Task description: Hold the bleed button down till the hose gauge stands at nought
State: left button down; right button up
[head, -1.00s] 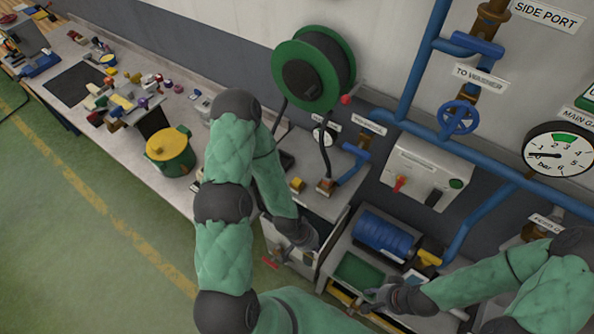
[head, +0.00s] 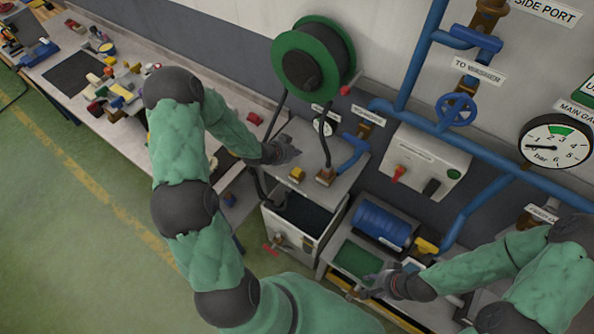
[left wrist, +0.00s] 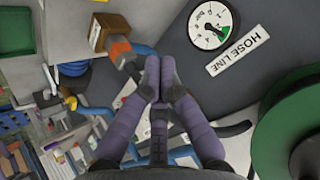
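The hose gauge (left wrist: 210,24) is a white dial with a green band, above a HOSE LINE label (left wrist: 237,50) in the left wrist view. Its needle reading is too small to tell surely. In the head view the gauge (head: 325,126) is small, behind my left gripper. A small yellow block (head: 297,174) on the grey bench top may carry the bleed button; I cannot tell. My left gripper (head: 293,152) is above the bench top, just behind this block, apart from it. Its fingers (left wrist: 158,78) are together and empty. My right gripper (head: 368,286) is low by a green panel; its opening is unclear.
A green hose reel (head: 290,42) hangs on the wall; its black hose reaches a brass fitting (head: 326,177) right of the yellow block. Blue pipes (head: 420,60) and a large main gauge (head: 556,141) are at right.

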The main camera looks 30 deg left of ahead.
pick_arm(q)
jog(key=b, duration=0.5)
send_over(295, 172)
notch_tip(295, 172, down, 8)
jog(key=shift+w+r, duration=0.1)
jog(key=shift+f+b, duration=0.5)
jog(key=shift+b, duration=0.1)
dwell(1.0)
jog(key=shift+f+b, duration=0.45)
jog(key=shift+b, duration=0.1)
jog(key=shift+f+b, duration=0.45)
jog(key=shift+b, duration=0.05)
dwell(2.0)
jog(key=shift+r+p, duration=0.55)
jog(key=shift+r, duration=0.4)
